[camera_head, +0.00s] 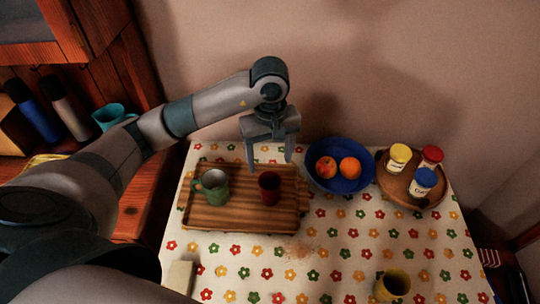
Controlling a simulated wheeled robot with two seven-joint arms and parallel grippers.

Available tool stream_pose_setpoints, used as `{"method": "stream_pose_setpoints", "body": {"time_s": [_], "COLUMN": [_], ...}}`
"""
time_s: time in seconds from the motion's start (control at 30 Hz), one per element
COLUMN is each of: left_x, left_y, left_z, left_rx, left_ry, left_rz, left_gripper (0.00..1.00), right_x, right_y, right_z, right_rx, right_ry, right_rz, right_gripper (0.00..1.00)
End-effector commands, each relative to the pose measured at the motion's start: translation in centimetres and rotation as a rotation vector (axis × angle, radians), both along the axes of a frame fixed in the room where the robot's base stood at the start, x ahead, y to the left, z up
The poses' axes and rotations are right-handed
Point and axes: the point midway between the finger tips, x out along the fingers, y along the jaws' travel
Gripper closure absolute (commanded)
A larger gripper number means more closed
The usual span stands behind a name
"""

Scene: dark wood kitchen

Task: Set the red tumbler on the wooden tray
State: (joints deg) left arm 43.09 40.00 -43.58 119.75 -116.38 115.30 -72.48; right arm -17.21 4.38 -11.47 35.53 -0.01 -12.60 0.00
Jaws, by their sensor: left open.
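The red tumbler (269,188) stands upright on the right half of the ribbed wooden tray (236,217). A green mug (213,187) stands on the same tray to its left. My left gripper (269,163) is open and empty, with its fingers pointing down above the far edge of the tray, near the tumbler and apart from it. My right gripper is not in this view.
A blue bowl (318,180) with fruit stands right of the tray. Beyond it is a round wooden board (400,192) with several lidded jars. A yellow cup (392,285) stands at the front right. The flowered tablecloth is mostly clear in front.

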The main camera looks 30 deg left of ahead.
Motion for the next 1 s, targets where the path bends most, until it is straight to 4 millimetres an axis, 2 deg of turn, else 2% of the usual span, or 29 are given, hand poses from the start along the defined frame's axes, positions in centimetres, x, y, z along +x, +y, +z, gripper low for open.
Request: {"method": "stream_pose_setpoints", "body": {"time_s": [0.13,0.3,1.0], "left_x": [0.1,0.0,0.0], "left_y": [0.0,0.0,0.0], "left_z": [1.3,2.0,2.1], "left_rx": [0.000,0.001,0.000], "left_ry": [-0.001,0.001,0.001], "left_rz": [-0.002,0.000,0.000], "left_gripper": [0.31,0.31,0.31], "right_x": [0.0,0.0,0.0], "right_y": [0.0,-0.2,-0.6], "right_z": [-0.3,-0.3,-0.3], "right_rx": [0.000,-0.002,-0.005], "right_ry": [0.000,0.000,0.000], "right_rz": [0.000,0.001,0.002], "right_gripper": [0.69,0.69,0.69]}}
